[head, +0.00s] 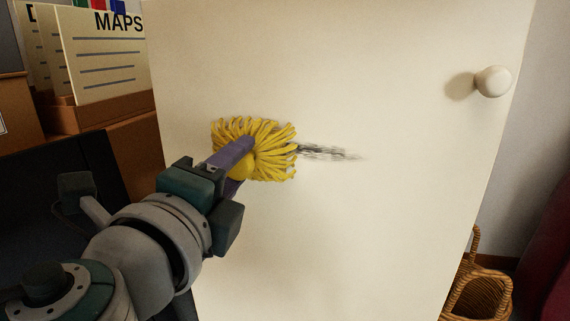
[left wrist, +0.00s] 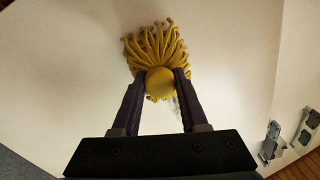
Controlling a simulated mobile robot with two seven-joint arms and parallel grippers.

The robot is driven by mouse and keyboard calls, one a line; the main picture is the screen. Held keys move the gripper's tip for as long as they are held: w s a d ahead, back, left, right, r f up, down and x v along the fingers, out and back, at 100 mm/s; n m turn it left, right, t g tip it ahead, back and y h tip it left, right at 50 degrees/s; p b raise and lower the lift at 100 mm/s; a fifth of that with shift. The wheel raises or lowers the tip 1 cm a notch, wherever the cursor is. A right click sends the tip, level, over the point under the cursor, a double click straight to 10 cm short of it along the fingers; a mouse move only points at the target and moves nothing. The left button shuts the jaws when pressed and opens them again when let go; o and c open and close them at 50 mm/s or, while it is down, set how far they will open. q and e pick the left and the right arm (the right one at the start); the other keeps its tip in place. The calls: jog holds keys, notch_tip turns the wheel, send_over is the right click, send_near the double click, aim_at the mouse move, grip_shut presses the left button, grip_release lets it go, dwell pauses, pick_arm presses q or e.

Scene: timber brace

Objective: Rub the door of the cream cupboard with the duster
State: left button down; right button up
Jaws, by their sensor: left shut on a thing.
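The cream cupboard's door (head: 370,230) fills most of the head view, with a round cream knob (head: 493,81) at its upper right. A dark grey smudge (head: 330,152) runs sideways on the door. The duster (head: 275,150) has yellow strands and a yellow round grip, and lies against or very near the door, at the smudge's left end. My left gripper (head: 240,160) is shut on the duster's grip; the left wrist view shows the yellow grip (left wrist: 160,83) between its two purple fingers. The duster may hide part of the smudge. My right gripper is not in view.
At the upper left, cards marked MAPS (head: 105,55) stand in a brown box (head: 105,110). A wicker basket (head: 480,290) stands at the lower right, beyond the door's edge. The door's face around the duster is clear.

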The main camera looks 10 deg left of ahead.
pick_arm(q)
jog(key=shift+w, duration=0.8)
